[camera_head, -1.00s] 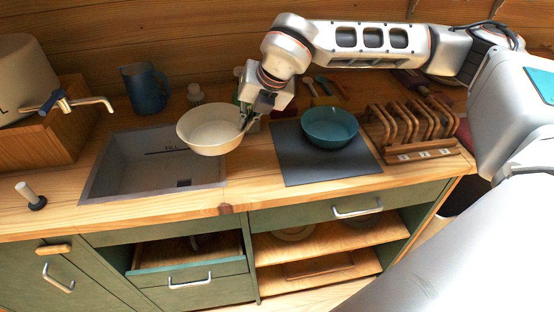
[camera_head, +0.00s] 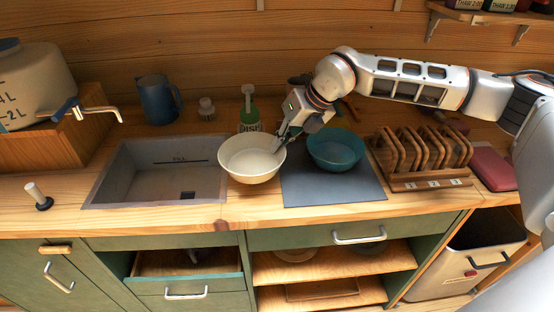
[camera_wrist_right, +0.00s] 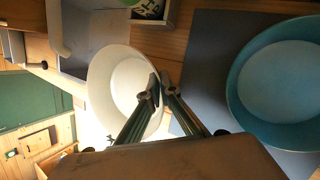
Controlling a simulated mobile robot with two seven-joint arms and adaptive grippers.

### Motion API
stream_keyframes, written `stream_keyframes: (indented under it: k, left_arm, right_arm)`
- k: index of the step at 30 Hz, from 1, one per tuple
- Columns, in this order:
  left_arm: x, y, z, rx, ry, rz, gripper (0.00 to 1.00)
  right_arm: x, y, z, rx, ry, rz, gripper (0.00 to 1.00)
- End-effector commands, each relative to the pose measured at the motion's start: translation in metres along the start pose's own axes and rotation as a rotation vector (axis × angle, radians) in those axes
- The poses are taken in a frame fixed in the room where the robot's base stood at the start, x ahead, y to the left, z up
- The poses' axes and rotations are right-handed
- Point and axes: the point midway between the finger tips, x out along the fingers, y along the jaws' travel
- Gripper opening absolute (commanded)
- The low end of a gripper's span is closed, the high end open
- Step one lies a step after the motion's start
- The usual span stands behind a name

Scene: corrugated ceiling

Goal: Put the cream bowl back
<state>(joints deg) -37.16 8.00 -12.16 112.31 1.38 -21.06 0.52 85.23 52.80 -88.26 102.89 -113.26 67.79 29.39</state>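The cream bowl (camera_head: 252,160) is upright between the sink and the dark mat in the head view. It also shows in the right wrist view (camera_wrist_right: 112,85). My right gripper (camera_head: 281,143) is at the bowl's right rim. In the wrist view its two fingertips (camera_wrist_right: 161,84) are close together with the rim between them, one finger inside and one outside. Whether the bowl's base touches the counter cannot be told. My left gripper is not in view.
A teal bowl (camera_head: 336,150) stands on the dark mat (camera_head: 330,192), close right of the cream bowl. The sink (camera_head: 155,180) is to the left. A green bottle (camera_head: 249,112) stands behind. A wooden rack (camera_head: 425,150) is further right. An open drawer (camera_head: 188,275) and shelves (camera_head: 330,262) are below.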

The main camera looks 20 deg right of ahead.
Motion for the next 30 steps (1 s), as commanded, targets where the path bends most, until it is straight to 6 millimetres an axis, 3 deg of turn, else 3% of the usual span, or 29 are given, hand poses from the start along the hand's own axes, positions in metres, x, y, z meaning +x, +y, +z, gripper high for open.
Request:
stream_keyframes:
  k: [10,23,25,26,30]
  left_arm:
    - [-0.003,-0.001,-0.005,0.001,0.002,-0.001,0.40]
    - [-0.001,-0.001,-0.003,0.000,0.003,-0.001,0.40]
    - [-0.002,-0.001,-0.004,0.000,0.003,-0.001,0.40]
    - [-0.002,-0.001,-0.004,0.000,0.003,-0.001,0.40]
    - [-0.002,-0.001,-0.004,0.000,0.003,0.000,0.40]
  right_arm:
    - [0.039,-0.017,-0.017,0.001,0.001,0.000,0.00]
    - [0.045,-0.019,-0.019,0.001,-0.001,0.000,0.00]
    - [0.045,-0.019,-0.019,0.001,0.000,-0.001,0.18]
    - [0.045,-0.019,-0.019,0.001,0.000,-0.001,0.21]
    - [0.045,-0.019,-0.019,0.001,0.000,-0.001,0.21]
